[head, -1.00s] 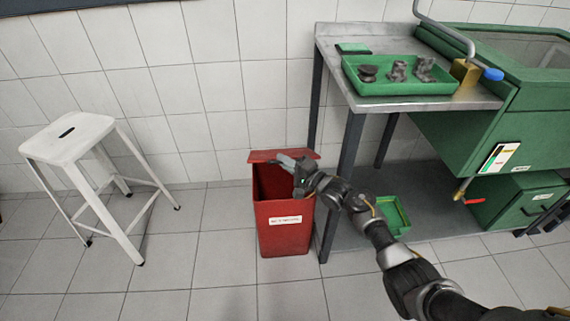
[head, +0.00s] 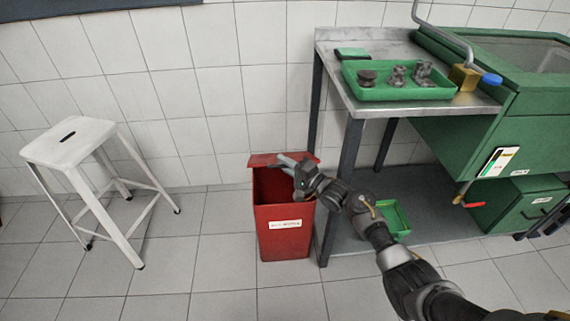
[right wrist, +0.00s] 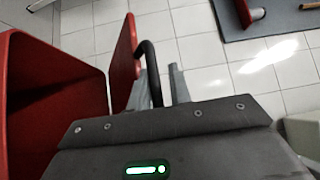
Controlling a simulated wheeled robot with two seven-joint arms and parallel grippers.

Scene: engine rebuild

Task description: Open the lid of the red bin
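The red bin (head: 285,238) stands on the floor beside the metal table, with a white label on its front. Its red lid (head: 262,158) is raised at the back and the bin's mouth is open. My right gripper (head: 286,163) is at the lid, above the bin's mouth. In the right wrist view, the lid (right wrist: 124,62) stands up beside the bin's opening (right wrist: 55,95), and its black handle (right wrist: 153,72) runs between my right gripper's two spread fingers (right wrist: 160,88). Contact with the handle cannot be told. My left gripper is not in view.
A white stool (head: 70,143) stands at the left. The metal table (head: 410,109) carries a green tray (head: 400,92) with several dark parts. A green machine (head: 455,140) is at the right. Another green tray (head: 397,219) lies on the lower shelf. Floor left of the bin is clear.

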